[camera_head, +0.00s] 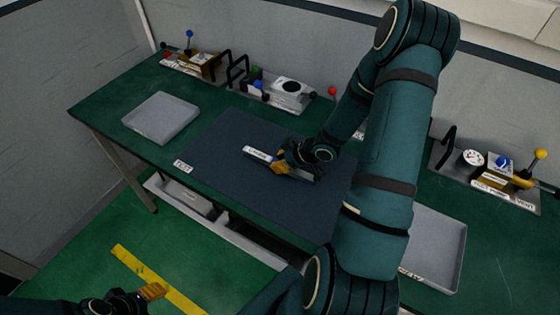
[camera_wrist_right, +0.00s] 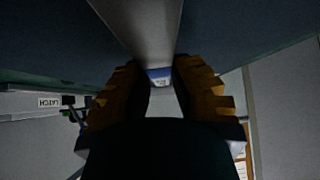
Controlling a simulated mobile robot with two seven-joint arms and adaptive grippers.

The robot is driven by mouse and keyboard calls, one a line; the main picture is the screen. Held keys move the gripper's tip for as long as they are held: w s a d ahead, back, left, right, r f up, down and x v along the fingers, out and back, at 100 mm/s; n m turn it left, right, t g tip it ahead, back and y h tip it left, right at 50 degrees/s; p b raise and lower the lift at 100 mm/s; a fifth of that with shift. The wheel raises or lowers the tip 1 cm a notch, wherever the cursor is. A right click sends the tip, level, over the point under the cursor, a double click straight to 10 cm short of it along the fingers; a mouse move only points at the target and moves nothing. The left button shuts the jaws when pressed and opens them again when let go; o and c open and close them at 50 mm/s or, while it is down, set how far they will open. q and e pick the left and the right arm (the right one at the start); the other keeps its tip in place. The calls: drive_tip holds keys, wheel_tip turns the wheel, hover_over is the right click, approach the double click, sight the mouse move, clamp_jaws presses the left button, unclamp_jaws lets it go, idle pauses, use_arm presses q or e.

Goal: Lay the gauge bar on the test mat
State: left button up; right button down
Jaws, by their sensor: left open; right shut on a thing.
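The gauge bar (camera_head: 259,154) is a light, slim bar with a dark label, over the dark blue test mat (camera_head: 222,138) in the head view. My right gripper (camera_head: 281,166) is shut on the gauge bar near its middle; the bar sticks out on both sides of the fingers. In the right wrist view the bar (camera_wrist_right: 142,25) runs between the two ridged yellow fingers (camera_wrist_right: 160,85). I cannot tell whether the bar touches the mat. My left gripper (camera_head: 150,292) is open and empty at the bottom left, over the floor.
A grey tray (camera_head: 161,117) stands left of the mat, and another grey tray (camera_head: 440,242) stands right, partly behind my right arm. Fixtures with knobs and handles line the back, including one with a gauge (camera_head: 473,158). The mat's left part is clear.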

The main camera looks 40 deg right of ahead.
drive_tip(key=shift+f, duration=0.2)
idle(0.3)
drive_tip(key=c, duration=0.9)
unclamp_jaws()
drive_tip(key=v, duration=1.2)
